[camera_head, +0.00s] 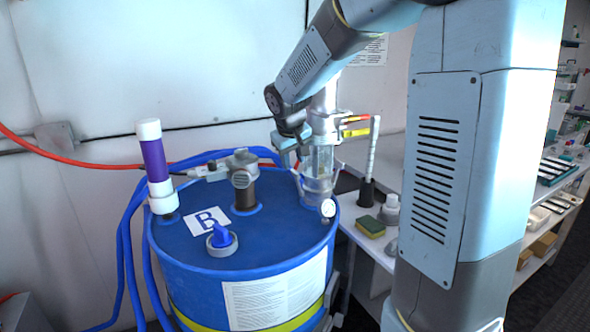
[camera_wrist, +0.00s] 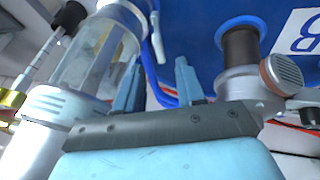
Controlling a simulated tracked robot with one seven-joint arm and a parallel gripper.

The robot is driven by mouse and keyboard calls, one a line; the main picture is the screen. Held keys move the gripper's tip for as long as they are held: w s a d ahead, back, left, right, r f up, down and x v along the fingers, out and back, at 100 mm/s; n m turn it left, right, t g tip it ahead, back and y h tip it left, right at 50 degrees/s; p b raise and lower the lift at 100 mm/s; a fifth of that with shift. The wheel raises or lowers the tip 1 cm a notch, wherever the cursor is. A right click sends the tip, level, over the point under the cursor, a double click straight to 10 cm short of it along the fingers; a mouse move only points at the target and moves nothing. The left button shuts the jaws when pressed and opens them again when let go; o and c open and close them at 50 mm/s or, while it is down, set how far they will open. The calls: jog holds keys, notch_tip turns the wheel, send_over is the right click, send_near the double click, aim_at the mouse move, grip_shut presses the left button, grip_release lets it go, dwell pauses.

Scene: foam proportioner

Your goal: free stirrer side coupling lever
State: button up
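A clear cylinder with metal ends (camera_head: 319,165) stands on the right of the blue drum's top (camera_head: 262,243); it fills the left of the wrist view (camera_wrist: 88,55). Red and yellow handles (camera_head: 355,126) stick out right from its upper metal part. A grey metal fitting on a dark pipe (camera_head: 241,180) stands mid-drum; its round knob shows in the wrist view (camera_wrist: 283,76). I cannot tell which part is the stirrer side coupling lever. My gripper (camera_head: 290,150) is beside the cylinder. In the wrist view its fingers (camera_wrist: 160,68) are apart, with nothing seen between them.
A purple and white tube (camera_head: 154,165) stands upright at the drum's left. Blue hoses run behind and left. A shelf at right holds a sponge (camera_head: 370,226) and a white bottle (camera_head: 390,210).

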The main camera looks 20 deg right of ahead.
aim_at(294, 170)
jog(key=shift+x, duration=2.45)
grip_shut()
